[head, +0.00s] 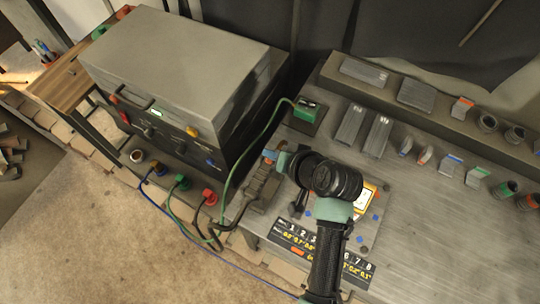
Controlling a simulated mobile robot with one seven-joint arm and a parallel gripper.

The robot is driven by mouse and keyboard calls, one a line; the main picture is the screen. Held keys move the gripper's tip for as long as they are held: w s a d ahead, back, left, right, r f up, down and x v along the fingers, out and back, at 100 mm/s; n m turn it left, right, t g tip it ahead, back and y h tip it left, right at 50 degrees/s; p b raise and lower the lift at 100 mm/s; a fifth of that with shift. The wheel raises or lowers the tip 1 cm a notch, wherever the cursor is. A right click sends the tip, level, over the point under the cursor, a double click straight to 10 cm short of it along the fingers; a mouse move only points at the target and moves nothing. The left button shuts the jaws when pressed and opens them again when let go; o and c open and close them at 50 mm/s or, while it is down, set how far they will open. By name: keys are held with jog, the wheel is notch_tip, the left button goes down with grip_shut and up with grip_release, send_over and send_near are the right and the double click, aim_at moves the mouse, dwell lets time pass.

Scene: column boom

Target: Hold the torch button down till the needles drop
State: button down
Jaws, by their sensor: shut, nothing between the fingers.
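The power unit, a grey-topped box (175,60) with a dark front, stands at upper left. Its front has a small lit display (154,113); I cannot make out any needles. A dark ribbed piece (262,186) with a black cable lies at the left edge of the bench and looks like the torch; its button cannot be made out. My arm reaches up from the bottom over the bench. My gripper (298,205) seems to be the dark part below the wrist, shut and empty, just right of the ribbed piece; whether they touch is unclear.
The metal bench (400,165) holds a card with numbers (285,236), several metal pieces, and a back shelf. A green connector box (307,108) stands behind the wrist. Bare floor (90,235) lies at lower left.

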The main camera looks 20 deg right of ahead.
jog(key=shift+f, duration=0.1)
dwell(0.7)
jog(key=shift+f, duration=0.35)
jog(key=shift+f+b, duration=0.45)
dwell(0.6)
jog(key=shift+r, duration=0.1)
dwell(2.8)
jog(key=shift+r+p, duration=0.8)
jog(key=shift+p, duration=0.1)
notch_tip(320, 180, up, 5)
jog(key=p, duration=0.4)
jog(key=shift+p, duration=0.4)
